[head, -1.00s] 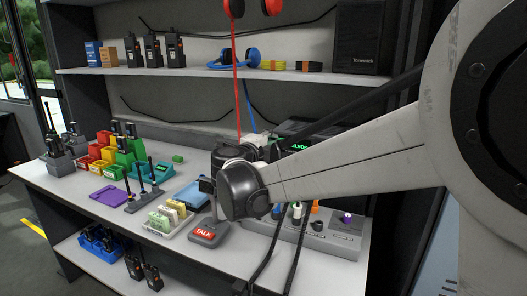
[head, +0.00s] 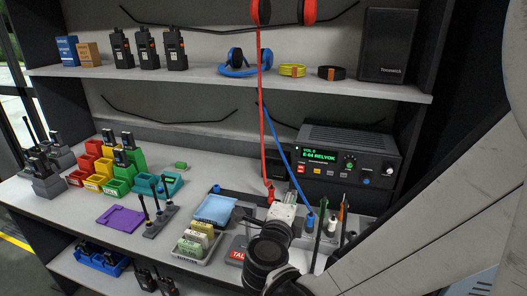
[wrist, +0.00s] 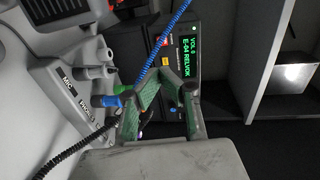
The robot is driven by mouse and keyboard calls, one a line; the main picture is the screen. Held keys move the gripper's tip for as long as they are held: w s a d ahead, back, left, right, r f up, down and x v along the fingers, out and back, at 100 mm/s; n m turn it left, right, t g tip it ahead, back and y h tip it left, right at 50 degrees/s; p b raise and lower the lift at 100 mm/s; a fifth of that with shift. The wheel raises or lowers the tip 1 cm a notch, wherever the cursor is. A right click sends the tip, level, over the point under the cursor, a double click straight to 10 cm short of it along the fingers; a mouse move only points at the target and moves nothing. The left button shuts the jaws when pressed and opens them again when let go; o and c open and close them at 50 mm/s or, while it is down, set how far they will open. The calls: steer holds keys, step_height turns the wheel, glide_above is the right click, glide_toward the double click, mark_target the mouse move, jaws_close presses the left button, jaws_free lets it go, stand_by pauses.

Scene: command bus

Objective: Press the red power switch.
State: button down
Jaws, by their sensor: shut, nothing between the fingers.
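The radio (head: 345,158) stands at the back right of the desk, its green display lit. A small red button (head: 301,168), the likely power switch, is at the left of its front panel; its label is not legible. The wrist view shows the radio turned sideways, with the display (wrist: 188,55) and the red button (wrist: 164,41) beside it. My gripper (wrist: 168,76) is shut and empty, its green-grey fingers in front of the radio and apart from the red button in the picture. In the head view my wrist hides the fingers.
A blue cord (head: 280,137) hangs across the space before the radio and also crosses the wrist view (wrist: 158,45). A red cord (head: 263,100) hangs to its left. The jack panel (wrist: 68,92) lies left in the wrist view. A shelf (head: 215,79) runs above.

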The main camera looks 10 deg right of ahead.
mark_target(301, 171)
steer(key=shift+d, duration=0.1)
steer(key=b+x, duration=0.1)
steer(key=x, duration=1.3)
